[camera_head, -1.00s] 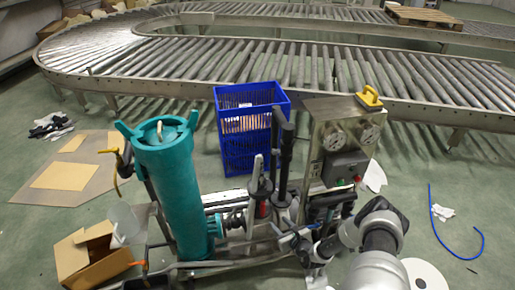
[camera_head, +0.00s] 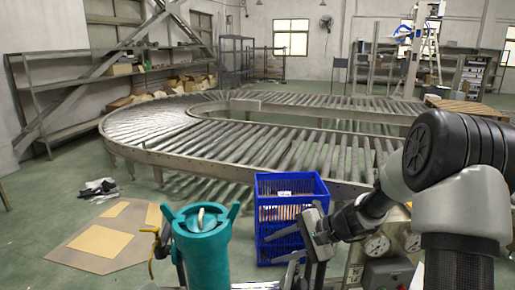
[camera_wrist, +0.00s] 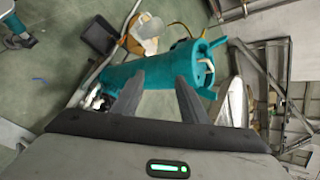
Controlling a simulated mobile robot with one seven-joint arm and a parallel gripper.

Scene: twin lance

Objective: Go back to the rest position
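My arm reaches in from the right in the head view. My gripper (camera_head: 308,236) is in front of the blue crate (camera_head: 290,190). In the wrist view my gripper (camera_wrist: 160,80) has its two dark fingers apart, with nothing held between them. Behind the fingers, in the wrist view, lies the teal cylinder (camera_wrist: 145,72), clear of them as far as I can tell. The teal cylinder stands upright in the head view (camera_head: 203,250), left of my gripper, its lower part cut off by the frame.
A curved roller conveyor (camera_head: 165,155) runs behind the crate. A steel panel with gauges (camera_head: 378,246) stands below my arm at lower right. Cardboard sheets (camera_head: 100,240) lie on the floor at left. Shelves (camera_head: 60,95) line the back-left wall.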

